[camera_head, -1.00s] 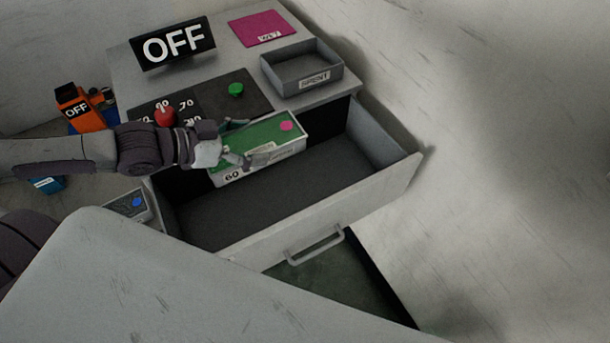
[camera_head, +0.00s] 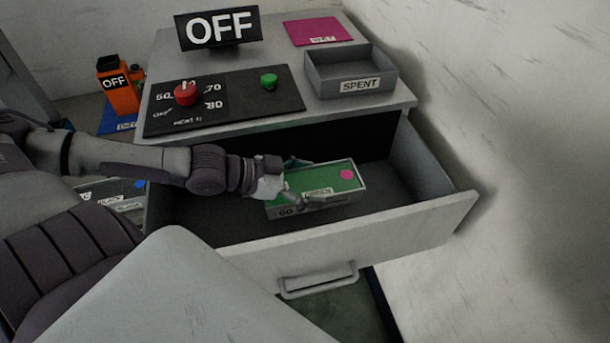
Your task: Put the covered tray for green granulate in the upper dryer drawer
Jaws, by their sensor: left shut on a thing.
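The covered tray (camera_head: 333,181) has a green top with a pink dot and a "60" mark on its light front wall. My left gripper (camera_head: 301,186) is shut on the tray at its left end. The tray is over or inside the open upper dryer drawer (camera_head: 420,224); I cannot tell whether it touches the drawer floor. The drawer is pulled out, with a dark floor and a grey handle on its front. My right gripper is not in view.
On the dryer top are an "OFF" sign (camera_head: 218,29), a red knob (camera_head: 186,93), a green button (camera_head: 269,81), a "SPENT" tray (camera_head: 350,77) and a pink sheet (camera_head: 320,31). An orange box (camera_head: 118,92) stands at left. The drawer's right part is free.

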